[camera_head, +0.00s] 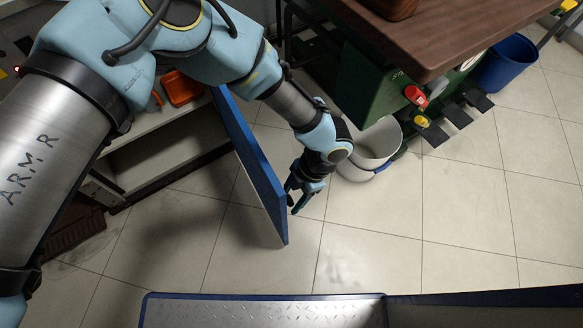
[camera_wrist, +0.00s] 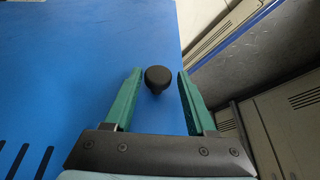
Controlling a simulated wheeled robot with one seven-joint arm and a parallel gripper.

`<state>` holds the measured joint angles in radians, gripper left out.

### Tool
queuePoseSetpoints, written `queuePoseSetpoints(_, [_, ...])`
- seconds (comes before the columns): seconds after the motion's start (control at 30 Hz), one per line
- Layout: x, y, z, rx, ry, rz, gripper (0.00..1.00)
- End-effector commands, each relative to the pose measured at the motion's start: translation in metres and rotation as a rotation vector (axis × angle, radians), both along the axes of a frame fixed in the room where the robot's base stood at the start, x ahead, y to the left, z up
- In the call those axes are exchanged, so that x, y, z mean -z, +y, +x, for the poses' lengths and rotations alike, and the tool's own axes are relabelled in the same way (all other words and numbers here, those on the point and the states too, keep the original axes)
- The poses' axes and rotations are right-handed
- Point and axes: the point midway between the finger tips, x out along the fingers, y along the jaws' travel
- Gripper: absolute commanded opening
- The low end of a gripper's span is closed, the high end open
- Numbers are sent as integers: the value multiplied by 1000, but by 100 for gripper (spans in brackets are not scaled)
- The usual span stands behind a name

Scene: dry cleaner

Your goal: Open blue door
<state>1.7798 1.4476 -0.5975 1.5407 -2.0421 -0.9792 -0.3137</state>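The blue door (camera_head: 250,150) stands swung out from a low cabinet with a shelf inside, and I see it nearly edge-on in the head view. Its blue face (camera_wrist: 80,60) fills the left of the wrist view. A round black knob (camera_wrist: 158,78) sticks out from it near its edge. My gripper (camera_head: 296,201) is beside the door's outer end. In the wrist view my gripper (camera_wrist: 160,88) is open, with the knob between its two green fingers and a gap on each side. In the head view the knob is hidden.
A white bucket (camera_head: 372,150) stands just right of my gripper. A green machine (camera_head: 372,85) with pedals and a brown top (camera_head: 450,30) is beyond it. A blue bin (camera_head: 503,65) is far right. An orange item (camera_head: 183,88) sits on the cabinet. Tiled floor (camera_head: 370,250) is clear in front.

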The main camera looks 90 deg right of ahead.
Motion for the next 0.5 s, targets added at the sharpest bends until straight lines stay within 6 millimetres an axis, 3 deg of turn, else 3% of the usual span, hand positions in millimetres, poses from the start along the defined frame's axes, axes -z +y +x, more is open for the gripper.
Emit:
queuePoseSetpoints(0.1, [-1,-1,0,0,-1,-2,70])
queuePoseSetpoints(0.37, [-2,-2,0,-1,-1,-4,70])
queuePoseSetpoints(0.5, [-14,-5,-4,-1,1,-6,70])
